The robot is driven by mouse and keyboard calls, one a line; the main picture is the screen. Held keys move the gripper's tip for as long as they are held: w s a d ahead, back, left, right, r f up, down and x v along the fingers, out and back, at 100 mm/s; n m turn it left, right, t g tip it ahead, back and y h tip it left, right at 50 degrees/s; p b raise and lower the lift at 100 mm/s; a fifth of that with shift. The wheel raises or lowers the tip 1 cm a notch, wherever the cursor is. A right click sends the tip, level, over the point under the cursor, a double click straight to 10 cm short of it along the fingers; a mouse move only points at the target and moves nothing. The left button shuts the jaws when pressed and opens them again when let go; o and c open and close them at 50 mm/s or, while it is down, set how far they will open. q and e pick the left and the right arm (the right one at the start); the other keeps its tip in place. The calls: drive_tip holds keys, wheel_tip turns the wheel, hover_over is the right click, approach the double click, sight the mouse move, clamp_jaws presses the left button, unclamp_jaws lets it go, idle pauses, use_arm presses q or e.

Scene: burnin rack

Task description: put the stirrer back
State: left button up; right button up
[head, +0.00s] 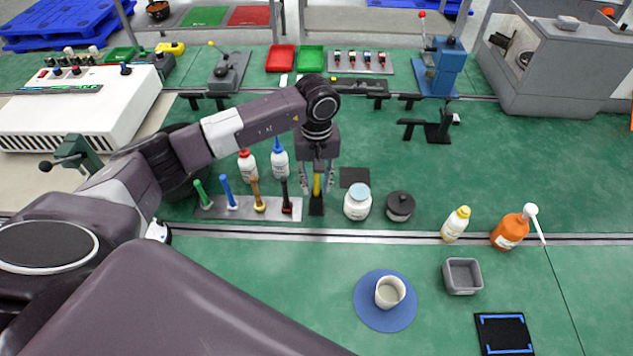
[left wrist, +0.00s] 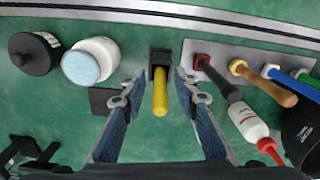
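A yellow-handled stick, which looks like the stirrer (head: 317,186), stands in a small black holder (head: 316,207) just right of the tool rack. In the left wrist view the yellow handle (left wrist: 160,98) points toward the camera from the black holder (left wrist: 159,62). My left gripper (head: 317,188) is over it, pointing down. Its fingers (left wrist: 160,100) are spread on either side of the handle, with a visible gap on both sides. The stirrer's lower end is hidden in the holder. My right gripper is not in view.
A grey rack (head: 230,208) with several coloured-handled tools is left of the holder. A white jar (head: 357,202) and a black lidded pot (head: 400,206) are close on the right. A cup (head: 390,292) stands on a blue round mat (head: 367,313) in front.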

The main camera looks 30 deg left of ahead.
use_arm(q)
drive_tip(key=shift+r, duration=0.1)
drive_tip(key=shift+r, duration=0.2)
wheel_tip(320, 180, up, 10)
drive_tip(key=b, duration=0.4)
drive_tip(key=shift+r, duration=0.85)
drive_tip(key=shift+s+f, duration=0.1)
